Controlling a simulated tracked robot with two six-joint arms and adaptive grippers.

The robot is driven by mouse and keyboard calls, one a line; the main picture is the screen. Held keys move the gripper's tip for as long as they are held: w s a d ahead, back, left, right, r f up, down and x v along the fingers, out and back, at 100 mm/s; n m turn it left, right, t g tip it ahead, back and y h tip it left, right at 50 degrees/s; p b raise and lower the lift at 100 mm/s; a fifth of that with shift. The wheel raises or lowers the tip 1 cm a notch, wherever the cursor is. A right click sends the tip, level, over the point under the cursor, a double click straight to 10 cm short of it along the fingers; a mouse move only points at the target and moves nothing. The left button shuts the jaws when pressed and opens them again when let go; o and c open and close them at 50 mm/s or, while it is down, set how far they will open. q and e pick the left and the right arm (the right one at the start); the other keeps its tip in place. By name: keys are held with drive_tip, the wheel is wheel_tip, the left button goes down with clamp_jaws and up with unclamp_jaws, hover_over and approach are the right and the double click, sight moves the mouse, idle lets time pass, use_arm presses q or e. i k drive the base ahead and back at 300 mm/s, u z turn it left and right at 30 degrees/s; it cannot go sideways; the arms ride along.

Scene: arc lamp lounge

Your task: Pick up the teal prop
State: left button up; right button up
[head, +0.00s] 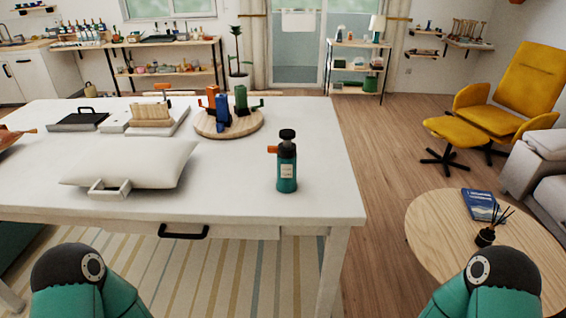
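The teal prop (287,179) stands upright on the white table (235,205), close to its right end and front edge. It is a bottle-like body with a pale label, a black neck and round black cap, and a small orange piece sticking out to the left. Nothing touches it. Only teal and black parts of my two arms show at the bottom left and bottom right corners. Neither gripper is in view.
Behind the prop, a round wooden board (243,128) holds orange, blue and green props. A white cushion-like object (140,160) lies to the left. A drawer handle (183,232) juts from the table front. A round coffee table (440,225) stands at right.

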sight(287, 183)
drive_tip(key=u, duration=0.05)
drive_tip(key=i, duration=0.9)
drive_tip(key=z, duration=0.1)
